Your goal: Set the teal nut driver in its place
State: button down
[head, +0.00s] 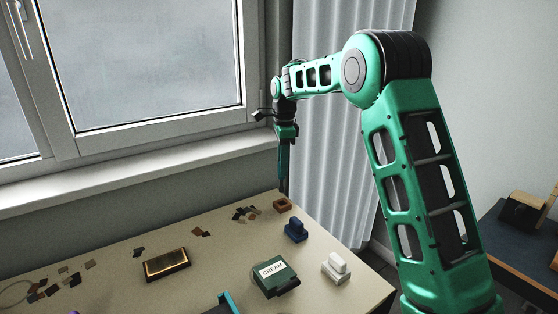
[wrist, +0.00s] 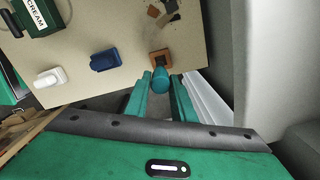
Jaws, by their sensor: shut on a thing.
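My gripper (head: 287,132) points down over the far right corner of the table. It is shut on the teal nut driver (head: 284,158), which hangs upright with its dark shaft downward. In the wrist view, the round teal handle (wrist: 160,80) shows between the two fingers of my gripper (wrist: 161,90). A small brown wooden block (head: 282,205) with a dark recess lies under the driver. It also shows in the wrist view (wrist: 160,57), just beyond the handle. The shaft's tip looks close to the block; I cannot tell whether it has entered the recess.
A blue stamp (head: 296,230), a white stamp (head: 336,268) and a green box labelled CREAM (head: 273,277) stand near the block. A brass-topped pad (head: 167,264) and scattered dark chips (head: 245,213) lie leftward. The window wall and curtain (head: 335,120) border the table.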

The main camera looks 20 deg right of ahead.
jog(key=shift+w+d, duration=0.15)
jog(key=shift+w, duration=0.1)
jog(key=shift+r, duration=0.2)
jog(key=shift+f, duration=2.2)
jog(key=shift+s+f, duration=0.1)
jog(key=shift+f, duration=1.35)
jog(key=c, duration=1.4)
grip_release()
notch_tip(320, 180, up, 11)
jog(key=shift+d+f, duration=0.15)
